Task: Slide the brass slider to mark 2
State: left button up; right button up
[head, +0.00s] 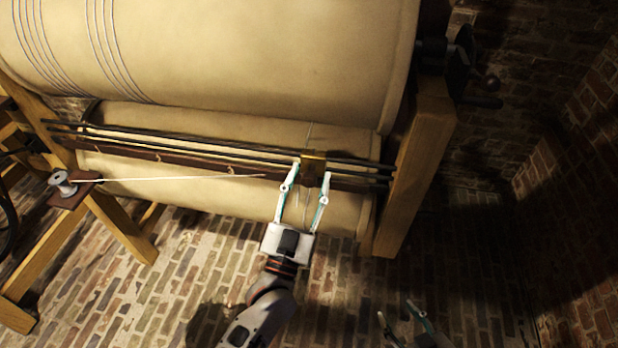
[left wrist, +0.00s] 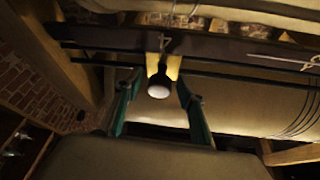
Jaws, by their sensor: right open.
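The brass slider (head: 313,169) sits on dark parallel rails near their right end, in front of the lower large pale roller. In the left wrist view the brass slider (left wrist: 163,66) has a dark knob with a white round end (left wrist: 159,90). My left gripper (head: 311,171) is open, with one finger on each side of the slider; in the left wrist view its fingers (left wrist: 160,85) stand apart from the knob with gaps. My right gripper (head: 400,322) is open and empty at the bottom edge, only partly in view.
A dark board (head: 200,161) with several small pale marks runs along the rails. A white thread (head: 180,179) runs to it from a spool (head: 62,184) at left. A wooden post (head: 415,180) stands right of the slider. The brick floor in front is clear.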

pick_arm(q)
jog(key=shift+w+d+r, duration=0.1)
jog(key=shift+w, duration=0.15)
